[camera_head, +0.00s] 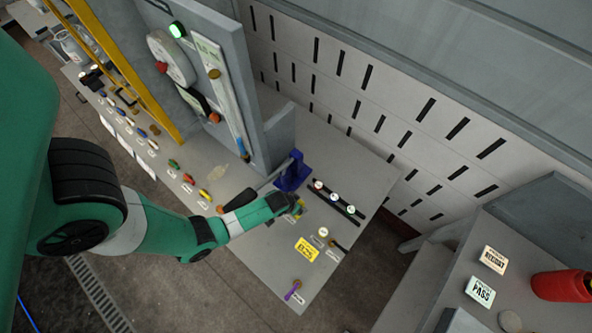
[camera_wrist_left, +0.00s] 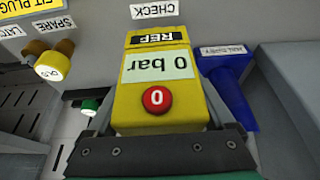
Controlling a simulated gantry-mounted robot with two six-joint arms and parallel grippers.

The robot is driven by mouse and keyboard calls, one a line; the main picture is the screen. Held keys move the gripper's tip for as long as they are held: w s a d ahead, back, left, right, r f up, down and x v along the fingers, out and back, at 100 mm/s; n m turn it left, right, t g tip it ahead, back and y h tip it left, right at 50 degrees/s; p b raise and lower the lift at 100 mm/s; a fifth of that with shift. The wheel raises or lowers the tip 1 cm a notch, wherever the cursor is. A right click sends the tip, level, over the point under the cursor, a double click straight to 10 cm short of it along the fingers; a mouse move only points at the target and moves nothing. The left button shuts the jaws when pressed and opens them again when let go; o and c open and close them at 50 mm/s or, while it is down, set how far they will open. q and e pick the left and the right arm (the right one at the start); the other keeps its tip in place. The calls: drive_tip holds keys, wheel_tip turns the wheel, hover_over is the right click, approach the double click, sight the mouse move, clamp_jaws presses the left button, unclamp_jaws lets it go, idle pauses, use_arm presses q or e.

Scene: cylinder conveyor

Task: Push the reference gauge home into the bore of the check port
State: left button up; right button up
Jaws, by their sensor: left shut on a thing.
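The reference gauge (camera_wrist_left: 157,80) is a yellow block marked REF, with a "0 bar" display and a red button. My left gripper (camera_wrist_left: 160,140) is shut on it, with dark jaws on both sides. In the head view my left gripper (camera_head: 297,207) is at the panel below the blue fixture, and the gauge is mostly hidden by it. A white CHECK label (camera_wrist_left: 154,9) lies just beyond the gauge's far end. The check port and its bore are hidden behind the gauge, so I cannot tell how far the gauge is in. My right gripper is out of view.
A blue fixture (camera_head: 291,171) stands close beside the gauge; it also shows in the wrist view (camera_wrist_left: 232,95). A capped spare plug (camera_wrist_left: 52,66) is at the left. A yellow sign (camera_head: 306,250) and a purple-handled part (camera_head: 293,291) lie nearer the bench's front edge.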

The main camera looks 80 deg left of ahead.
use_arm(q)
drive_tip(key=shift+f, duration=0.15)
drive_tip(key=shift+f+b, duration=0.35)
drive_tip(key=shift+b, duration=0.1)
drive_tip(key=shift+f+b, duration=0.7)
drive_tip(key=o, duration=1.5)
drive_tip(key=p+v, duration=0.8)
drive_tip(key=v, duration=0.3)
drive_tip(key=shift+w+a+r, duration=0.1)
drive_tip(key=shift+w, duration=0.1)
drive_tip(key=shift+s+r+p, duration=0.25)
drive_tip(key=shift+r+p, duration=0.05)
